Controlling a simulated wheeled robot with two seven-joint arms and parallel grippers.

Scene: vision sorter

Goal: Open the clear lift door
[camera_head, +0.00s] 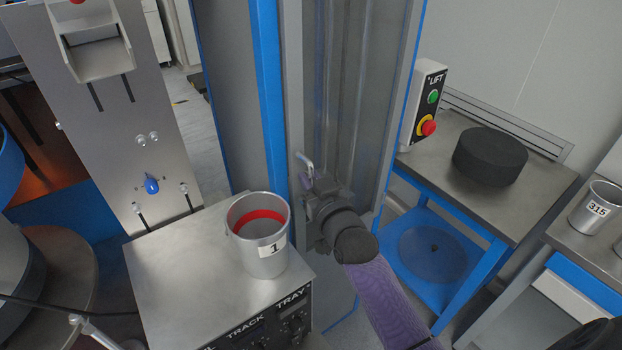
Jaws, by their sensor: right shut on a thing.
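The clear lift door (345,90) is a tall see-through panel in a grey and blue frame at the middle of the head view. A small bent metal handle (305,160) shows at its left edge. My right gripper (312,185) is at this handle, shut on it, with its arm coming up from the lower right. The fingertips are partly hidden by the gripper body. The door looks closed against its frame, though its right edge is hard to judge. My left gripper is not in view.
A metal cup marked 1 (262,258) stands on the control box (180,275) left of my right gripper. The LIFT button box (424,98) is right of the door. A black disc (490,156) lies on the side table (440,150). A cup marked 315 (596,207) stands far right.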

